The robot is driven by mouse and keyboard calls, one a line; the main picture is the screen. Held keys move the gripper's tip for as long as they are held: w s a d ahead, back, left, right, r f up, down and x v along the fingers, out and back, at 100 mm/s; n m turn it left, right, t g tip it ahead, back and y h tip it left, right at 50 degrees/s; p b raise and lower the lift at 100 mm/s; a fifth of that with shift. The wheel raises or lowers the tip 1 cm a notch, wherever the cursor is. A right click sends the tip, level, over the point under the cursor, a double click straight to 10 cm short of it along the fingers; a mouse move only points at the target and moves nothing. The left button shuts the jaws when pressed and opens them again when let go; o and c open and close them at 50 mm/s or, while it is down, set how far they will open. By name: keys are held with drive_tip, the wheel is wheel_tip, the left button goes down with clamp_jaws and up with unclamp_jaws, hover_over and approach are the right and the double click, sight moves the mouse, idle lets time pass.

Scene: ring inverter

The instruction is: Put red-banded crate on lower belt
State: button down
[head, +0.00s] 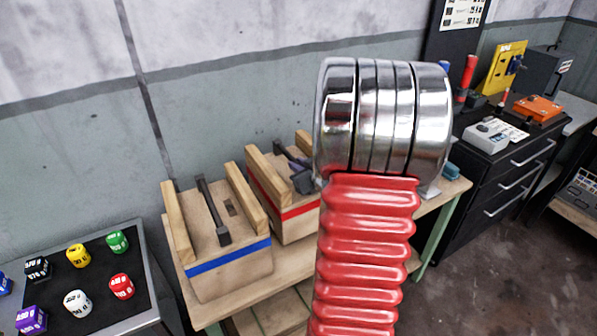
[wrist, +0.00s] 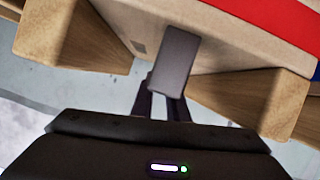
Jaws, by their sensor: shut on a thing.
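The red-banded crate (head: 290,230) is a pale wooden box with raised wooden side rails and a grey handle bar. It is at the middle of the head view, on or just above the wooden bench top, right of the blue-banded crate; my red arm hides its right part. In the wrist view the crate (wrist: 120,18) fills the top, with its red band at upper right. My gripper (wrist: 163,106) is shut on its grey handle bar (wrist: 175,62). In the head view my gripper is mostly hidden behind my arm. I cannot make out a lower belt with certainty.
The blue-banded crate (head: 228,270) stands close on the left on the wooden bench (head: 215,310). A lower wooden level shows beneath. A tray (head: 90,308) with several coloured dice-like blocks is at left. A black drawer cabinet (head: 505,185) stands right; floor is clear at lower right.

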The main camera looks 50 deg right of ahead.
wheel_tip(320, 180, up, 26)
idle(0.9)
drive_tip(key=shift+s+f, duration=0.1)
idle(0.8)
